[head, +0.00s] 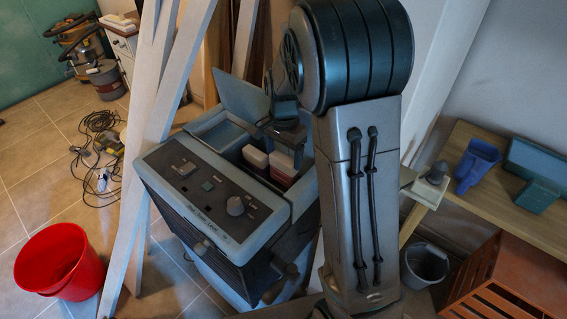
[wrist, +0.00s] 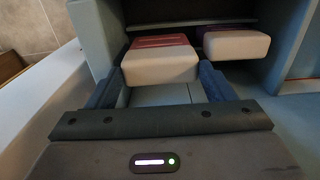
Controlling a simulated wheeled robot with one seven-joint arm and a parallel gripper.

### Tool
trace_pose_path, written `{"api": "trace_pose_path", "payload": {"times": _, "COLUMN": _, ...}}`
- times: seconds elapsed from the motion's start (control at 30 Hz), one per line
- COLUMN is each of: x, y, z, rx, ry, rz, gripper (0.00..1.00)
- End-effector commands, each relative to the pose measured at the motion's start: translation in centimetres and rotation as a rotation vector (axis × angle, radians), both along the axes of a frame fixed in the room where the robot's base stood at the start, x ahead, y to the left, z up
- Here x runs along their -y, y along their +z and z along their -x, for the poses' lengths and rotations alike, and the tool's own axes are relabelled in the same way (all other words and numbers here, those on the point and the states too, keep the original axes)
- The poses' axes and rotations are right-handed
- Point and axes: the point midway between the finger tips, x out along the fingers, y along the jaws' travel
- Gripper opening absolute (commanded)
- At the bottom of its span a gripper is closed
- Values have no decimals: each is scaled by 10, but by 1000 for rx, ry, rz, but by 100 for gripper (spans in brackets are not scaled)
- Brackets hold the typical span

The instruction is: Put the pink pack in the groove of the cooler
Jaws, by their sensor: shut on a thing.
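The cooler (head: 190,190) is a blue-grey box with a control panel and a raised lid, standing left of my arm. Two packs with white ends sit side by side in its opening. The pack at the right (head: 283,163) looks pinkish red and is below my gripper (head: 283,132). The other pack (wrist: 236,44), purplish, is just to the right. The pack's lower part and the groove floor are hidden.
Pale boards (head: 160,110) lean close to the cooler's left side. A red bucket (head: 63,262) stands on the floor at left. A wooden bench (head: 515,185) with blue items is at right, with a grey bucket (head: 425,266) below. Cooler walls surround the packs closely.

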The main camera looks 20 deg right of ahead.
Motion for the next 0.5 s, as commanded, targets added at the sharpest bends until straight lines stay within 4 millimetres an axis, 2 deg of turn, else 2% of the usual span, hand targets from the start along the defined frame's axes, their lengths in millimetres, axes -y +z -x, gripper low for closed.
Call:
{"api": "trace_pose_path", "payload": {"times": 0.23, "x": 0, "y": -36, "z": 1, "rx": -4, "ry": -1, "rz": 1, "gripper": 30}}
{"api": "trace_pose_path", "payload": {"times": 0.5, "x": 0, "y": -43, "z": 0, "rx": -1, "ry": 0, "rz": 1, "gripper": 30}}
